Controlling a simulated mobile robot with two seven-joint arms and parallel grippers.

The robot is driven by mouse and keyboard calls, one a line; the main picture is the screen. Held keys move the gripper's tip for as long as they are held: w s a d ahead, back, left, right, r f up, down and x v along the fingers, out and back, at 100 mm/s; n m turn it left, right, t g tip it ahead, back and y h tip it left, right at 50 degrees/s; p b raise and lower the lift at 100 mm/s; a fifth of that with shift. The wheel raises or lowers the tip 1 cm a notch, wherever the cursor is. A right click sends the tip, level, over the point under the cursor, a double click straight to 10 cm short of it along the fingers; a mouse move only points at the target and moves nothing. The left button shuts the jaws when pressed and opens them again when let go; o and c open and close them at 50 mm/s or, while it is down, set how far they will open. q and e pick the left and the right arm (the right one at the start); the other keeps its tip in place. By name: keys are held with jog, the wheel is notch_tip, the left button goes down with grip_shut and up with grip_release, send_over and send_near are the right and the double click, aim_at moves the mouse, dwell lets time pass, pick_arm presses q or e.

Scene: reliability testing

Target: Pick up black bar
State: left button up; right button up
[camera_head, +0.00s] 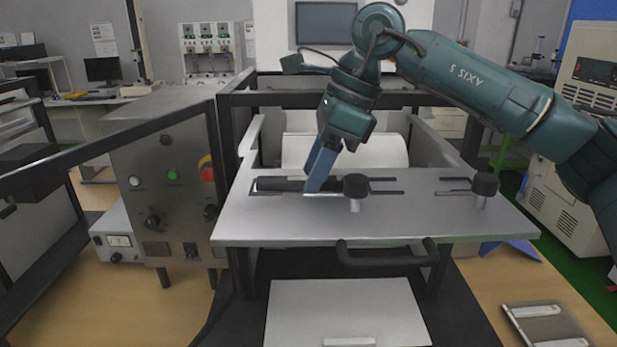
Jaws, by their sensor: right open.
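The black bar (280,184) lies flat along a slot on the left half of the grey metal table plate (400,222). My right gripper (314,185) comes down from above on the green arm, its blue fingers tilted. The fingertips are at the bar, near its right end, and cover part of it. The fingers overlap in this view, so the gap between them is hidden. I cannot tell whether they touch the bar. My left gripper is not in view.
Two black knobs stand on the plate, one (356,187) just right of my fingers and one (485,186) at the far right. A black handle (387,254) juts from the front edge. A control panel (170,185) stands at left. The plate's front is clear.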

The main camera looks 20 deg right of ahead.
jog(key=shift+c, duration=0.5)
grip_shut()
notch_tip(320, 180, up, 10)
jog(key=shift+b, duration=0.4)
